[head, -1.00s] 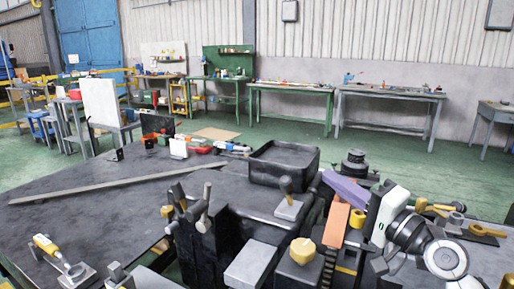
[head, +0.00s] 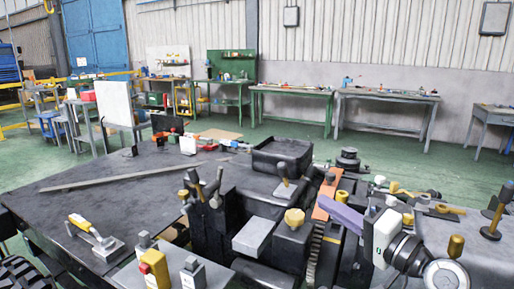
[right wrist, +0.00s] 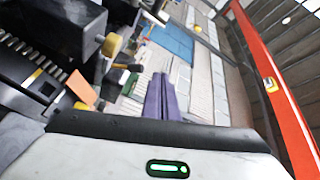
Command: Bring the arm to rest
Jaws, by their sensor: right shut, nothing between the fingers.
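My right gripper (head: 331,206) has purple fingers pressed together, with nothing between them. It points left over the machine (head: 262,205) on the dark bench. The white wrist housing with a green light is behind the fingers at the right. In the right wrist view my right gripper (right wrist: 160,80) also shows as two purple fingers side by side, empty. The gap between the fingers and the machine is hard to judge. My left gripper is not in either view.
The machine carries a yellow knob (head: 294,218), an orange strip (head: 328,197) and a black tray (head: 281,155). A yellow-handled tool (head: 92,235) lies at the left. The dark bench top (head: 110,195) has clear room there. Several workbenches stand along the far wall.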

